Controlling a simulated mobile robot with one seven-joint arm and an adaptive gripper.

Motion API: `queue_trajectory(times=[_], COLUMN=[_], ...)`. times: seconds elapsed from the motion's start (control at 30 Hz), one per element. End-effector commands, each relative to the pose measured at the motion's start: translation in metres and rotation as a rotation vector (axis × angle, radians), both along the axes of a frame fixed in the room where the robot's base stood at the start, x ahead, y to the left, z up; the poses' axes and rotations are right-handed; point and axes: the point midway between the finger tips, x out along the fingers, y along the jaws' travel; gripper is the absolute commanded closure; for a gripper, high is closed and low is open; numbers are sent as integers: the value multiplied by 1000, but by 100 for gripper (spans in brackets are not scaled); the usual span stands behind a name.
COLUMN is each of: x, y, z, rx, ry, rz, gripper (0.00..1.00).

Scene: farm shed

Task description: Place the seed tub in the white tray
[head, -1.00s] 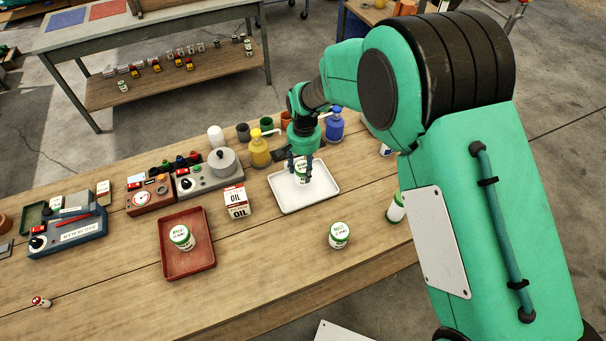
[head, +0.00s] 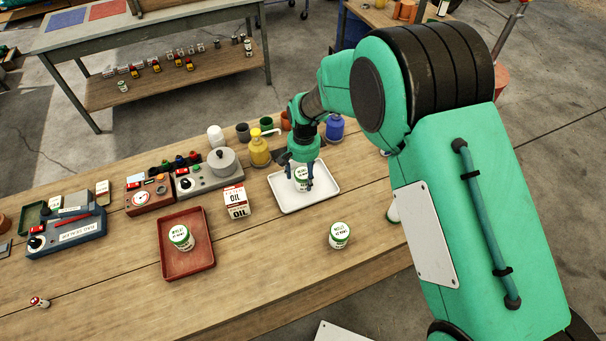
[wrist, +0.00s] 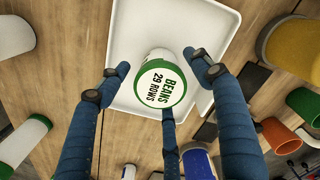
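A white seed tub with a green-rimmed lid (head: 302,176) is upright inside the white tray (head: 288,203). The wrist view shows its lid (wrist: 161,86) marked "BEANS 29 ROWS", with the tray (wrist: 215,22) beneath it. My gripper (head: 301,186) is over the tray, pointing down, with its fingers around the tub. In the wrist view my gripper (wrist: 160,72) is open, with gaps between the tub and the fingertips on both sides. The tub's base is partly hidden, but it appears to stand on the tray floor.
Similar tubs stand in the red tray (head: 187,272) and on the bench (head: 339,235). An oil carton (head: 236,202) is left of the white tray. A yellow pump bottle (head: 259,150) and blue bottle (head: 334,128) stand behind it. The bench front is mostly clear.

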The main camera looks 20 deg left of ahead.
Motion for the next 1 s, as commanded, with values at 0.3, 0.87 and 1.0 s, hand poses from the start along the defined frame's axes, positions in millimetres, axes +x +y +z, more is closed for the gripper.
queue_trajectory(times=[0.3,0.87,1.0], x=[0,2,2], y=[0,0,0], z=[1,62,85], rx=[0,2,1], ry=[0,-2,-1], rz=[0,0,0], gripper=[34,34,34])
